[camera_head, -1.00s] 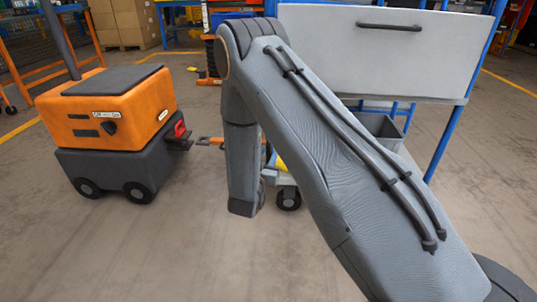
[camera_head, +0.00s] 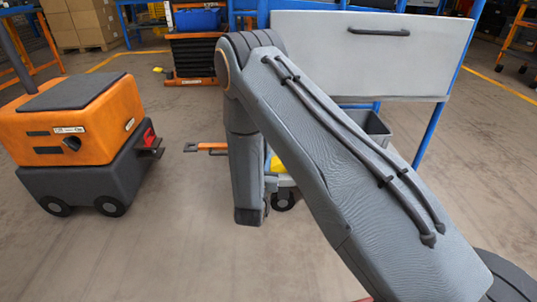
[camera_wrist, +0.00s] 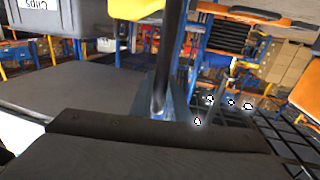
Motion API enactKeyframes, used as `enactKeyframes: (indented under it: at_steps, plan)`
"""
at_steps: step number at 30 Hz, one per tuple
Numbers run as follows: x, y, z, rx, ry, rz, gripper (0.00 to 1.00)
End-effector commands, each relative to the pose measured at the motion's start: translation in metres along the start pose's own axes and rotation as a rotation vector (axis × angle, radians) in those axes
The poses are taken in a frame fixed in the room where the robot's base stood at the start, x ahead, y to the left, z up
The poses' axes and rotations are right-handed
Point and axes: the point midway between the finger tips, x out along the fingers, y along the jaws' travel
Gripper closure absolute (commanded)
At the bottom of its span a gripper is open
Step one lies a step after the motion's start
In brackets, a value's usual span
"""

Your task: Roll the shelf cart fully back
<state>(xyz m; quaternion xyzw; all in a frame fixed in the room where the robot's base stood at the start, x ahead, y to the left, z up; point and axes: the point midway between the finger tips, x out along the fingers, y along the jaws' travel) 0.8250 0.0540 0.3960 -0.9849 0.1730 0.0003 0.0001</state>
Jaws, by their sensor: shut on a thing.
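The shelf cart shows in the head view with a blue post (camera_head: 432,135), a large grey panel (camera_head: 365,55) with a dark handle, and a caster (camera_head: 284,200). My arm hides much of its left side. An orange tow bar (camera_head: 207,148) points left from beside the cart, apart from the orange tugger (camera_head: 85,120). In the wrist view, a dark bar (camera_wrist: 168,70) runs down to the dark jaws of my gripper (camera_wrist: 160,125), which is shut on it. The contact itself is mostly hidden. My gripper is hidden in the head view.
A grey bin (camera_head: 378,128) sits low on the cart. An orange and black rack (camera_head: 193,55) and stacked cartons (camera_head: 85,25) stand at the back. A labelled bin (camera_wrist: 35,12) shows in the wrist view.

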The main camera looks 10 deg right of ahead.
Motion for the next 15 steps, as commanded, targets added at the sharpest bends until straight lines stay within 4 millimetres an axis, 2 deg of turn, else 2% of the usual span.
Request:
enactKeyframes:
  at_steps: [1, 8, 9, 11, 12, 15]
  plan:
    - [-0.0002, 0.0078, 0.0006, -0.002, -0.001, 0.016, 1.0]
    - [0.0001, 0.0093, 0.0013, -0.003, -0.001, 0.018, 1.0]
    - [0.0001, 0.0096, 0.0014, -0.003, -0.001, 0.019, 0.8]
    - [0.0, 0.0091, 0.0014, -0.003, -0.001, 0.018, 0.69]
    - [-0.0003, 0.0079, 0.0013, -0.003, -0.001, 0.016, 0.66]
    - [-0.0015, 0.0035, 0.0012, -0.002, -0.001, 0.01, 0.66]
